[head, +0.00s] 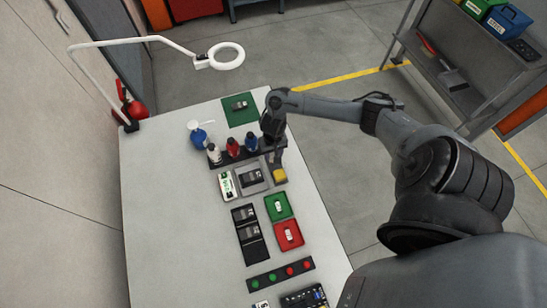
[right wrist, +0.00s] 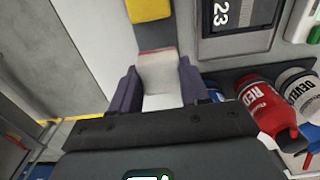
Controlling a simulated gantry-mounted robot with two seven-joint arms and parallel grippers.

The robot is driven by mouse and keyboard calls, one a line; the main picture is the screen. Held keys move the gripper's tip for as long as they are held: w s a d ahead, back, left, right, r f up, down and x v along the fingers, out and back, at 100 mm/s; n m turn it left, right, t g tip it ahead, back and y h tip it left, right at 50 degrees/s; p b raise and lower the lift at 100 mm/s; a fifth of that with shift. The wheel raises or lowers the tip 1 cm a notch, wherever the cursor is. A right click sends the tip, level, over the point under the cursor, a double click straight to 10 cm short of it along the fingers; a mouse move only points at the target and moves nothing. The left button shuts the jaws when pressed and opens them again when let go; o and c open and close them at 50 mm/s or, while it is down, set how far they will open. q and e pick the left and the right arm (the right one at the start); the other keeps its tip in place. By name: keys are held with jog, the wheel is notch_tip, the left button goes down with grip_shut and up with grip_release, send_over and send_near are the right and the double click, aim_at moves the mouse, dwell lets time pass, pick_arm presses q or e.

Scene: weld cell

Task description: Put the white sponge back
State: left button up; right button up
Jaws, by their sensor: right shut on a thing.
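My right gripper (right wrist: 158,82) is shut on the white sponge (right wrist: 160,72), a pale block with a reddish far edge, held between its two dark fingers in the right wrist view. In the head view the right gripper (head: 274,156) is over the table's right edge, beside the bottle row; the sponge cannot be made out there. A yellow block (head: 280,175) lies just in front of this gripper, and it also shows at the top of the right wrist view (right wrist: 150,9). How high the sponge is above the table cannot be told. My left gripper is out of view.
White (head: 214,154), red (head: 233,148) and blue (head: 251,142) bottles stand left of the gripper. A grey tray (head: 252,180), green tray (head: 278,207) and red tray (head: 288,235) lie nearer. A ring lamp (head: 228,57) overhangs the far end. The table's left side is clear.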

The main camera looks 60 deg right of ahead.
aim_at(273, 154)
jog(key=shift+f+b, duration=0.3)
jog(key=shift+f, duration=1.5)
jog(key=shift+f, duration=0.1)
jog(key=o, duration=1)
